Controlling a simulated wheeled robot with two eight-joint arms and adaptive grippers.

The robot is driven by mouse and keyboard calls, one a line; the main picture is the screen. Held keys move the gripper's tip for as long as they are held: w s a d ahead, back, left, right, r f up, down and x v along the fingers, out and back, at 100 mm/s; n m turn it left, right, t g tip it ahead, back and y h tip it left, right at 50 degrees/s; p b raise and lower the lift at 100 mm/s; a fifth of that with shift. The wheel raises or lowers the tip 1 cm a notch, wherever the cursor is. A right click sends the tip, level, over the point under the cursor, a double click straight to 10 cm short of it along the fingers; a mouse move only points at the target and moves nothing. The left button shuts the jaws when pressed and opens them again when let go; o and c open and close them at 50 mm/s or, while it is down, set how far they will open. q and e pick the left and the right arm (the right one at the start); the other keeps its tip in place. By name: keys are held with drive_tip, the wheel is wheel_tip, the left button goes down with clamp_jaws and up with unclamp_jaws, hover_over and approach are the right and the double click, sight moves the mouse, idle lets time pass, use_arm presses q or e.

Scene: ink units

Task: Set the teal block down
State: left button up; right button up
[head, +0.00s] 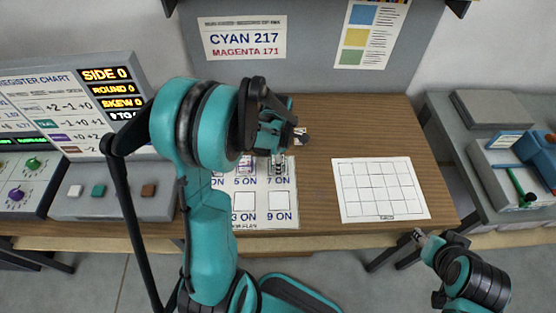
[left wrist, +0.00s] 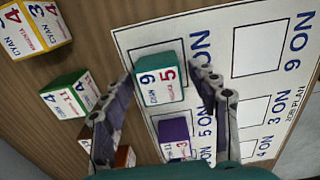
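The teal block (left wrist: 158,72), marked 9 and 5, shows in the left wrist view over a printed square of the white job plan sheet (left wrist: 225,100). It appears to rest on the sheet. My left gripper (left wrist: 163,76) straddles it, one finger on each side, with what look like narrow gaps. In the head view my left gripper (head: 277,160) points down at the sheet's 7 ON square and hides the teal block. My right gripper (head: 420,237) hangs at the lower right, in front of the table and away from the blocks; its fingers are too small to read.
A purple block (left wrist: 174,132) sits beside the teal one on the sheet. A green block (left wrist: 70,97), a yellow block (left wrist: 36,28) and a partly hidden brown block (left wrist: 125,157) stand on the wood. A white grid sheet (head: 380,188) lies empty to the right.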

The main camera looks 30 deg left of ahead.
use_arm(q)
drive_tip(key=shift+r, duration=0.3)
wheel_tip(320, 180, up, 12)
drive_tip(key=f+p, duration=0.1)
drive_tip(key=p, duration=0.3)
drive_tip(key=s+d+r+m+t, duration=0.3)
drive_tip(key=s+d+r+m, duration=0.1)
drive_tip(key=m, duration=0.8)
drive_tip(key=s+d+r+m+t, duration=0.4)
drive_tip(key=s+d+m, duration=0.2)
drive_tip(key=m, duration=0.6)
drive_tip(key=shift+s+d, duration=0.3)
drive_tip(key=shift+s, duration=0.25)
